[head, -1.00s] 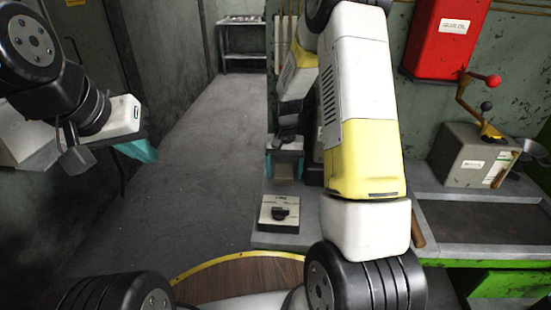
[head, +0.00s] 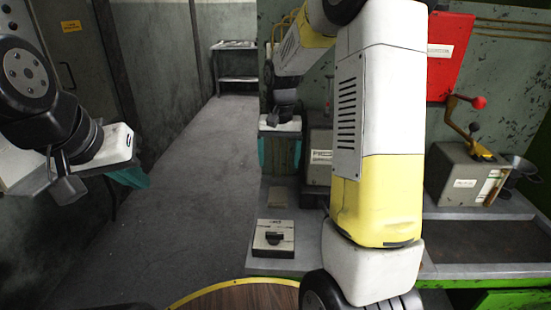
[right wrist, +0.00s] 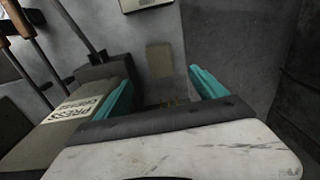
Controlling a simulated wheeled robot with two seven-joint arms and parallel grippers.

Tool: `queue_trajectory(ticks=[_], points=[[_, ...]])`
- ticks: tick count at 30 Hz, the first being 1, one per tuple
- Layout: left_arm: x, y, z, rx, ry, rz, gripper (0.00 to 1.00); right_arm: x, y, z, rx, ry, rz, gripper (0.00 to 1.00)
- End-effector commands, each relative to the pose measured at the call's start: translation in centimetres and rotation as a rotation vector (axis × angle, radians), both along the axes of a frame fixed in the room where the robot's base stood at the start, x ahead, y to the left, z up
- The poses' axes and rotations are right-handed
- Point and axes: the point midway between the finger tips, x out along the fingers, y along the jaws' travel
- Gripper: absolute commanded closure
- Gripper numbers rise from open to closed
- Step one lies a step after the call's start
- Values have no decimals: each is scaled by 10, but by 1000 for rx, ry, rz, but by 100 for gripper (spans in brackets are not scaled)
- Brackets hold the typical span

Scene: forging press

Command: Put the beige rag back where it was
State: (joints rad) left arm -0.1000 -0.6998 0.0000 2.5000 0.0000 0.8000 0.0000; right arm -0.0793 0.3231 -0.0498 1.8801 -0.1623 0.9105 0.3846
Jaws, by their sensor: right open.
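The beige rag (head: 277,196) lies flat on the grey bench top, behind the box with the black knob. In the right wrist view the rag (right wrist: 159,60) shows just beyond the fingertips. My right gripper (head: 279,170) is open and empty, with its teal fingers apart above and behind the rag. Its two fingers (right wrist: 161,84) also show spread in the right wrist view, with nothing between them. My left gripper (head: 130,177) is far to the left, away from the bench; its finger gap is hidden.
The black-knobbed box (head: 273,247) stands at the bench's front left. The press grease container (right wrist: 90,108) stands close beside my right gripper. A grey box with a crank (head: 465,180) stands at the right. The bench (head: 312,232) has bare room beside the knobbed box.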

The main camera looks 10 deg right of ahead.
Motion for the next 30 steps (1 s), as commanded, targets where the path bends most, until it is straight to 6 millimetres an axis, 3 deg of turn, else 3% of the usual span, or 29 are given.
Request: queue_trajectory(ticks=[6, 12, 18, 21, 30], points=[[0, 0, 0, 0, 0, 0, 100, -58, 4, 73, 49, -150, 78, 19], [0, 0, 0, 0, 0, 0, 100, -130, 10, 119, 81, -310, 171, 19], [0, 0, 0, 0, 0, 0, 100, -192, 16, 136, 91, -452, 253, 19], [0, 0, 0, 0, 0, 0, 100, -211, 19, 136, 91, -498, 279, 19], [0, 0, 0, 0, 0, 0, 100, -226, 21, 135, 89, -533, 303, 19]])
